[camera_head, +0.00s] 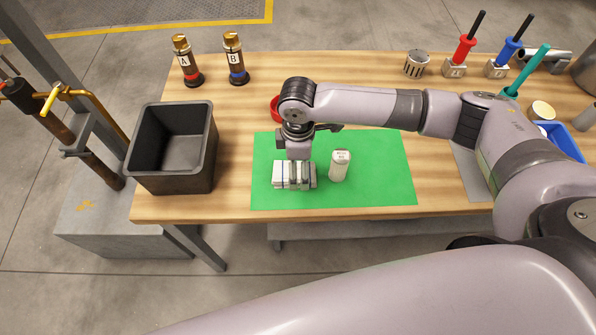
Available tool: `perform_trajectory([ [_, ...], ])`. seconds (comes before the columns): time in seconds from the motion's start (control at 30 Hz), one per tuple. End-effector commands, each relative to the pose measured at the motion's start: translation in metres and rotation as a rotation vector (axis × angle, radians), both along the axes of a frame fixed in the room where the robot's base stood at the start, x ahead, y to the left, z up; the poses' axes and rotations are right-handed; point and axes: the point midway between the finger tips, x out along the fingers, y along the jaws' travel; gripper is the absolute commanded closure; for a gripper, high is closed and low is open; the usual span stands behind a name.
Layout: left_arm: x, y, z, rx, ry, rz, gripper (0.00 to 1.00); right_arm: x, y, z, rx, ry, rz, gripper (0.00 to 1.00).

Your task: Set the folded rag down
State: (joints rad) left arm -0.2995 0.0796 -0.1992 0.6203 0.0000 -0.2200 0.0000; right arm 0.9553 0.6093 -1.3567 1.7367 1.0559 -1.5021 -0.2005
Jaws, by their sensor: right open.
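A folded rag (280,174), pale with a dark blue stripe, lies at the left-front part of the green mat (385,165). My right gripper (301,176) reaches in from the right and points down over the rag. It is open, with its grey fingers at the rag's right half. The fingers hide part of the rag, and I cannot tell whether they touch it. My left gripper is not in view.
A white labelled cylinder (339,166) stands close right of the rag. A red ring (275,108) is partly hidden behind my right wrist. A dark open bin (172,150) stands left. Bottles A (187,62) and B (236,60) stand at the back. The mat's right part is clear.

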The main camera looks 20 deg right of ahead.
Motion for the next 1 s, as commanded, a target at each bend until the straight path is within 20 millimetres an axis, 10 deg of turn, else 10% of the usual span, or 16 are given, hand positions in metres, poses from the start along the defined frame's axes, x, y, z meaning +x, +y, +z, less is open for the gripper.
perform_trajectory([
  [0.5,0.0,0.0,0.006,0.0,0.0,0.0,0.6,0.002,0.0,-0.033,0.001,-0.001,0.0,0.21],
  [1.0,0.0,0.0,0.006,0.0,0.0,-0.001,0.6,0.002,-0.001,-0.032,0.0,-0.001,-0.001,0.54],
])
